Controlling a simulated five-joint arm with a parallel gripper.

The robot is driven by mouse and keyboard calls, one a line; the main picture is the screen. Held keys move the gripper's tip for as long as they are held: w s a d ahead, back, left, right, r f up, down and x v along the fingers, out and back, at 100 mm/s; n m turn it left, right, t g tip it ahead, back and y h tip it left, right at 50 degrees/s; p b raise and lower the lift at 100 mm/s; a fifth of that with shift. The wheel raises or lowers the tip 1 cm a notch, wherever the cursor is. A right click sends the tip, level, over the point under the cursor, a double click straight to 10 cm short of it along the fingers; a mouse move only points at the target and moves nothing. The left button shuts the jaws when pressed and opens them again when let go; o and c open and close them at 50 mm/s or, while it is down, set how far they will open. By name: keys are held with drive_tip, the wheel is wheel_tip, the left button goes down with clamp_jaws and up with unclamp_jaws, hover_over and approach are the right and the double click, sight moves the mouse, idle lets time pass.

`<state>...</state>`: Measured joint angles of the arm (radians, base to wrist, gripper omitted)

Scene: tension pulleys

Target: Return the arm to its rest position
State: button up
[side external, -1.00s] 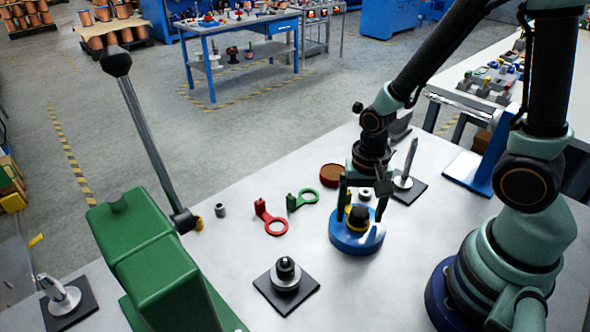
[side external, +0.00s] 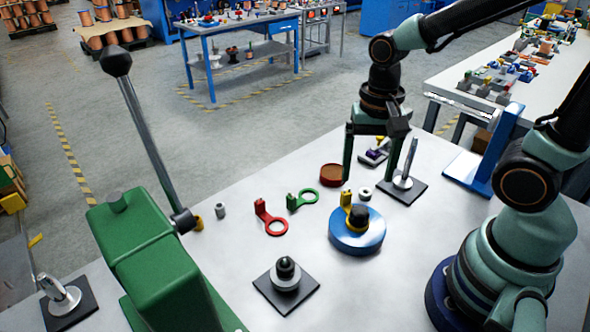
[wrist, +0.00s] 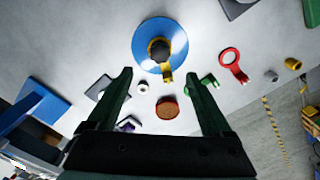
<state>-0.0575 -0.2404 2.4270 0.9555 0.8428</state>
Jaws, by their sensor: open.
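My gripper (side external: 376,168) is open and empty, raised above the table behind the blue disc. Its two dark green fingers are spread apart; the wrist view shows them too (wrist: 165,98). The blue disc (side external: 350,242) lies on the table with a yellow ring piece (side external: 347,200) around a dark centre post (side external: 359,215). The wrist view shows the blue disc (wrist: 143,60) beyond the fingertips, with nothing between the fingers touching them.
Red (side external: 269,220) and green (side external: 302,200) ring pieces lie left of the disc. A post on a black plate (side external: 285,278) stands in front. A spike on a plate (side external: 403,182) stands close right of my gripper. A green machine with a lever (side external: 150,255) fills the left.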

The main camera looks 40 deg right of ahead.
wheel_tip(320, 180, up, 10)
drive_tip(key=w+d+n+t, duration=0.1)
drive_tip(key=w+n+t, duration=0.1)
drive_tip(key=n+t, duration=0.3)
drive_tip(key=n, duration=0.4)
drive_tip(key=shift+w+d+t, duration=0.15)
drive_tip(key=shift+d+t, duration=0.1)
drive_tip(key=shift+t, duration=0.05)
